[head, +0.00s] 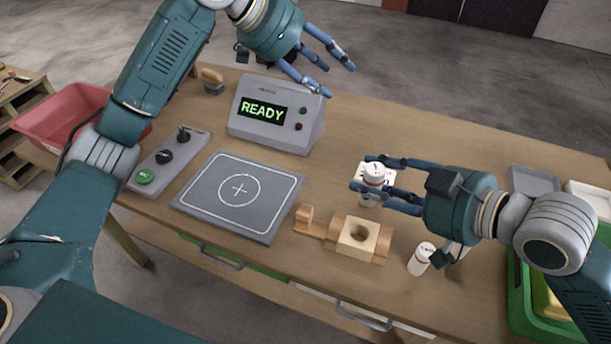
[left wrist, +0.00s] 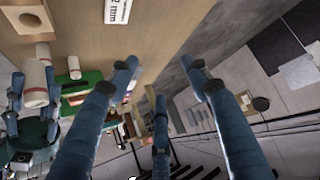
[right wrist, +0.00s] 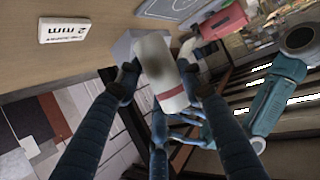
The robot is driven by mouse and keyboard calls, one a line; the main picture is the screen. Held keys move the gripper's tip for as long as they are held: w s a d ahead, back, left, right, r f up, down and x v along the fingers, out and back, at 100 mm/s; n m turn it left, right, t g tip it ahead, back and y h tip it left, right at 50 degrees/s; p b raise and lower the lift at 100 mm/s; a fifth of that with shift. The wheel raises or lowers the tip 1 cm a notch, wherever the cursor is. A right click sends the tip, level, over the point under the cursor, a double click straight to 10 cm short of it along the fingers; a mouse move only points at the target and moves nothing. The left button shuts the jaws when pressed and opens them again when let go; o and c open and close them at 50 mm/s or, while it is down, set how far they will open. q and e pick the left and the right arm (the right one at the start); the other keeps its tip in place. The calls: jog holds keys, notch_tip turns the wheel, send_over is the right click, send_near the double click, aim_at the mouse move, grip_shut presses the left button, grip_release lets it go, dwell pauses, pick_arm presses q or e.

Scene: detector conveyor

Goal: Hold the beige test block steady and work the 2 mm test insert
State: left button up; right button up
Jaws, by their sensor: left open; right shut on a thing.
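The beige test block (head: 352,238) sits on the table with its round hole facing up and looking empty; its corner with the hole shows in the left wrist view (left wrist: 22,36). My right gripper (head: 372,184) is shut on a white cylindrical insert with a red band (right wrist: 163,82), above and behind the block. I cannot read a size on it. A white card marked 2 mm (right wrist: 62,30) lies on the table. A second white insert (head: 420,259) stands right of the block. My left gripper (head: 328,78) is open and empty, high near the table's back edge.
The detector box (head: 268,112) reads READY. In front of it are a grey pad (head: 215,225) with a circle and a button panel (head: 168,163). A red bin (head: 62,118) is at left, a green bin (head: 520,300) at right. Table between detector and right arm is clear.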

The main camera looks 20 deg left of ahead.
pick_arm(q)
jog(key=s+d+f+m+g+y, duration=0.2)
jog(key=s+d+f+m+g, duration=0.15)
jog(key=s+f, duration=0.3)
jog(key=m+g+y, duration=0.3)
jog(key=m+y, duration=0.2)
jog(key=m, duration=0.1)
send_near(305, 209)
jog(key=shift+s+f+n+t, duration=0.1)
jog(key=shift+s+n+t, duration=0.15)
jog(key=shift+s, duration=0.05)
notch_tip(305, 209, down, 12)
jog(key=shift+r, duration=0.15)
grip_shut()
